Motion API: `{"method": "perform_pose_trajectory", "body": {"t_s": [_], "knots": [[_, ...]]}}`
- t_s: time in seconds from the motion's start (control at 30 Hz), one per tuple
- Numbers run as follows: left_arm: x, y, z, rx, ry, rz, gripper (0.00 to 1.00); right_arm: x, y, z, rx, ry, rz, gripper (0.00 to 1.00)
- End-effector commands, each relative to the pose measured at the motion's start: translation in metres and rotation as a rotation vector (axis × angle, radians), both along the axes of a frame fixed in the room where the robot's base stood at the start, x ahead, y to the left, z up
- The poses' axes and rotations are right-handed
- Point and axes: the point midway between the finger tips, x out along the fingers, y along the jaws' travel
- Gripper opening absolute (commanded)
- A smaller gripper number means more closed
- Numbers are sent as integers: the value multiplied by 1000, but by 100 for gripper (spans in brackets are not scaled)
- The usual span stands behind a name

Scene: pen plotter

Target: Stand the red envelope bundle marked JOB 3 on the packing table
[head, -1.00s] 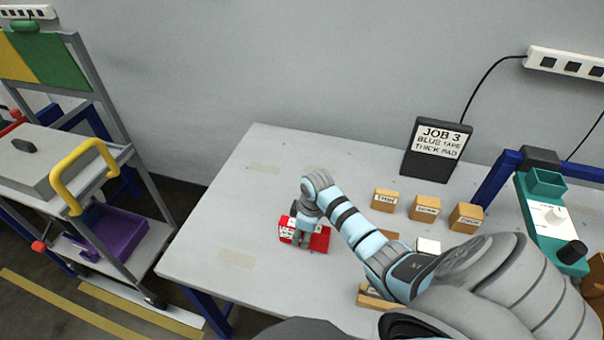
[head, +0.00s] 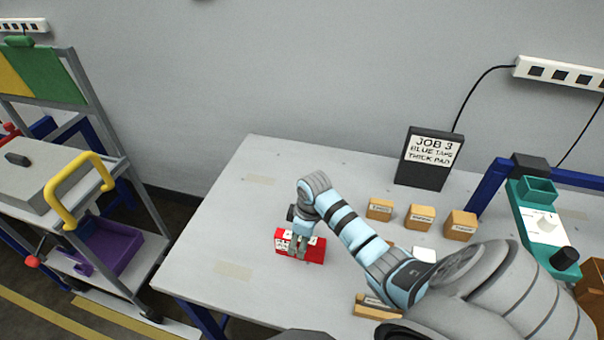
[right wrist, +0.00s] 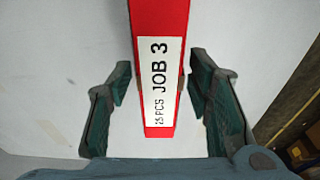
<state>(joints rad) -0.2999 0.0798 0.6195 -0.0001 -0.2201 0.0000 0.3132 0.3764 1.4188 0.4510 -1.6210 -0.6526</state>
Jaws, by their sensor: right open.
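The red envelope bundle (head: 316,250) stands on the grey packing table (head: 215,240), left of the table's middle. In the right wrist view the bundle (right wrist: 160,18) carries a white label reading JOB 3 and 25 PCS. My right gripper (head: 298,256) is at the bundle in the head view, partly covering its label. In the right wrist view the right gripper (right wrist: 157,88) is open, with one finger on each side of the bundle and gaps between. My left gripper is not in view.
A black sign (head: 423,160) reading JOB 3, BLUE TAPE, THICK PAD stands at the back. Several small cardboard boxes (head: 420,217) sit right of the bundle. A teal device (head: 540,215) is at the right. A cart (head: 75,200) stands left. The table's left part is clear.

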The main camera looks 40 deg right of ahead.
Motion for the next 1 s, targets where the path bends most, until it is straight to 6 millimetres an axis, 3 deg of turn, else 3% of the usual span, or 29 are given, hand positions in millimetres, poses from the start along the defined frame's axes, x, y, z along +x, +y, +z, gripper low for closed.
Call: {"method": "perform_pose_trajectory", "body": {"t_s": [0.1,0.3,1.0], "knots": [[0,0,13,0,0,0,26,-3,-4,39,-3,-5,1,46],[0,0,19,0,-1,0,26,-9,-7,80,-1,-3,1,46],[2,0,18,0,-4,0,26,-11,-7,86,0,0,0,46]]}}
